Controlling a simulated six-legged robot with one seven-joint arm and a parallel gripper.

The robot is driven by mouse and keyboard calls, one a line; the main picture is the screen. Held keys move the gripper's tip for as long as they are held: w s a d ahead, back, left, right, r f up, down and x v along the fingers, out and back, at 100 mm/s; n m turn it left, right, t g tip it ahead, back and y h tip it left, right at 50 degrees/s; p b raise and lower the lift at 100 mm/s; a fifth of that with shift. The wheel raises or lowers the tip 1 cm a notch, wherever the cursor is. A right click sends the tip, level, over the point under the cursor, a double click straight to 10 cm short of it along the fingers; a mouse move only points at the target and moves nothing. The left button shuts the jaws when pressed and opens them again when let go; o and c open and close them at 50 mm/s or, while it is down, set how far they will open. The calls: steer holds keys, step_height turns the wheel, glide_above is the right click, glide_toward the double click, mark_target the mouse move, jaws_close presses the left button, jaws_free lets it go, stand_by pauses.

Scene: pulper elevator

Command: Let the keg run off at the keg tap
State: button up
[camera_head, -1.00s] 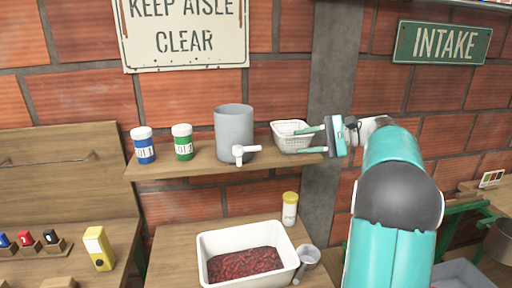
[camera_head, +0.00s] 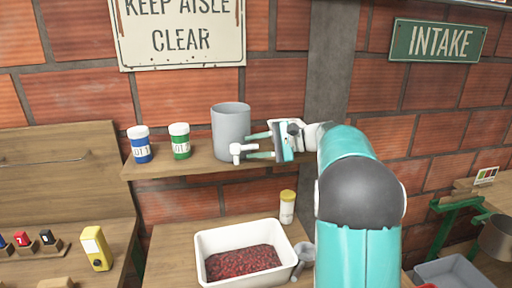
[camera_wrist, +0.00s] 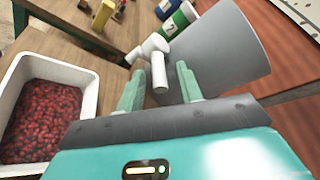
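The keg (camera_head: 231,128) is a grey cylinder on the wooden wall shelf; it also shows in the wrist view (camera_wrist: 225,50). Its white tap (camera_head: 237,149) sticks out low on the front, and in the wrist view the tap handle (camera_wrist: 158,72) points toward my gripper. My gripper (camera_head: 252,144) is at the right of the tap, level with it. In the wrist view the two green fingers (camera_wrist: 158,85) are apart, with the end of the handle at or just ahead of the gap between them. I cannot tell whether they touch it.
A white tub (camera_head: 205,243) of red berries stands on the table below the shelf. A blue-labelled jar (camera_head: 140,146) and a green-labelled jar (camera_head: 180,142) stand left of the keg.

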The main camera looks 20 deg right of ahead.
jaws_close()
steer(key=shift+s, duration=0.1)
steer(key=shift+s+a+m+t+h, duration=0.2)
steer(key=shift+s+m+t+h, duration=0.2)
steer(key=shift+m+t+h, duration=0.55)
steer(key=shift+s+a+m+t+h, duration=0.2)
steer(key=shift+s+m+t+h, duration=0.25)
steer(key=shift+m+t+h, duration=0.5)
steer(key=shift+s+a+m+t+h, duration=0.2)
steer(key=shift+s+m+t+h, duration=0.2)
steer(key=shift+m+t+h, duration=0.5)
